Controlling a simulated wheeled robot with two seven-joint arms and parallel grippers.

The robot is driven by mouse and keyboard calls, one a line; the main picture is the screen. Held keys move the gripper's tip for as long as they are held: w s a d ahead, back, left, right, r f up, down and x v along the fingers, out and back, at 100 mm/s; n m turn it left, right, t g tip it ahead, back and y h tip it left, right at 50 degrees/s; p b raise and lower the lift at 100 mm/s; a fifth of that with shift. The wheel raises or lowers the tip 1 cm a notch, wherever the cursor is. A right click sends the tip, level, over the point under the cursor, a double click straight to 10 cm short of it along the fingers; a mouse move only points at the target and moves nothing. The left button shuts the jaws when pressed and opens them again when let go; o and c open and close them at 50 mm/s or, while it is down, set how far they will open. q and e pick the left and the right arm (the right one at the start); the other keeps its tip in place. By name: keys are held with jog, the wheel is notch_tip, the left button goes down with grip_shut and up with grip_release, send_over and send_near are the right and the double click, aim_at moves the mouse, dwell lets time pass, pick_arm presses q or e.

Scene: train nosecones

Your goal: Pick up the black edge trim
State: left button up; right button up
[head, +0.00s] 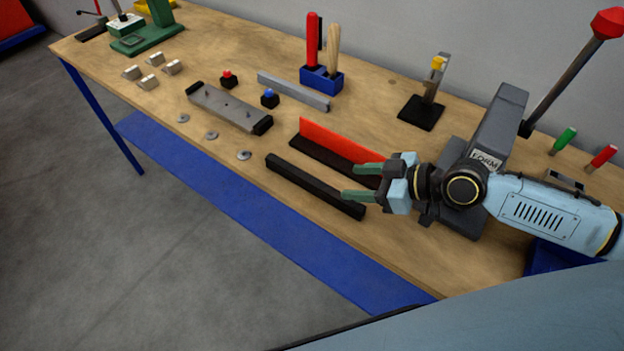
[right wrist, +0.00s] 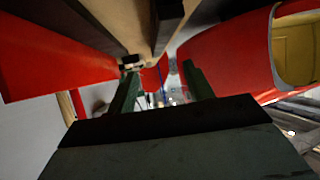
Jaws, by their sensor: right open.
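The black edge trim (head: 315,187) is a long dark bar lying flat near the front edge of the workbench in the head view. In the right wrist view, a dark bar (right wrist: 167,22) at the top appears to be this trim. My right gripper (head: 360,182) has its two green fingers apart, close to the right end of the trim, with nothing between them. I cannot tell whether a finger touches the trim. The open fingers also show in the right wrist view (right wrist: 160,88). My left gripper is not in view.
A red strip with a dark base (head: 338,146) lies just behind the trim. A grey form block (head: 497,125) stands by my right arm. A metal plate fixture (head: 230,106), washers and a blue tool holder (head: 321,80) are farther left.

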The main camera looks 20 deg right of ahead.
aim_at(314, 181)
jog(key=p+x, duration=0.1)
jog(key=x, duration=0.9)
jog(key=shift+w+a+r, duration=0.1)
jog(key=shift+w, duration=0.1)
grip_shut()
